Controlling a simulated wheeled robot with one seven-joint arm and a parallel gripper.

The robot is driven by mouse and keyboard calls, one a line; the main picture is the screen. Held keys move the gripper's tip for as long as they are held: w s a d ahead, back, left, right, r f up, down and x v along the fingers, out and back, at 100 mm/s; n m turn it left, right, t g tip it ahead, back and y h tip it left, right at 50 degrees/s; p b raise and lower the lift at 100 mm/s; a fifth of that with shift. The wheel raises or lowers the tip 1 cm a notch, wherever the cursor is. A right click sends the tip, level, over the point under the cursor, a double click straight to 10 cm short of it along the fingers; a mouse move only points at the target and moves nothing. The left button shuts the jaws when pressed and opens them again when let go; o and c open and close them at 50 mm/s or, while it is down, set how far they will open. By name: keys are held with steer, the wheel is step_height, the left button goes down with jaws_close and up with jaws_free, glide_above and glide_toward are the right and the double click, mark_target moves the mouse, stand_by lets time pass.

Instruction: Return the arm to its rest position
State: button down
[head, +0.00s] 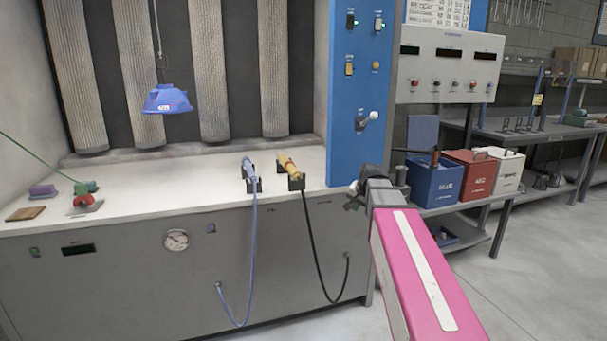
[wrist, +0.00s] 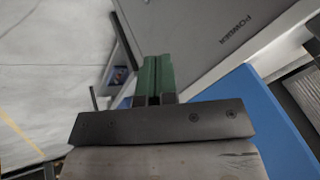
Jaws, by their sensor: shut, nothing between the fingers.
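My gripper shows in the wrist view (wrist: 154,78), with its two green fingers pressed together and nothing between them. In the head view my pink arm reaches up from the lower right, and its dark end is in front of the right edge of the bench, by the foot of the blue panel (head: 352,130). The fingertips are hard to make out there. The gripper appears apart from the hoses and bins.
A blue hood (head: 167,99) hangs over the white bench (head: 140,180). Blue (head: 434,186), red (head: 470,174) and white (head: 507,170) bins stand right of my arm. Open floor (head: 550,270) lies at the right.

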steer(key=s+f+n+g+h, duration=0.1)
steer(key=s+f+n+g, duration=0.4)
steer(key=s+f, duration=1.6)
step_height(320, 180, down, 3)
steer(key=shift+s+a+f+n+h, duration=0.15)
steer(key=shift+s+a+n+h, duration=0.15)
steer(key=shift+a+n+h, duration=0.15)
steer(key=shift+w, duration=0.1)
stand_by(0.4)
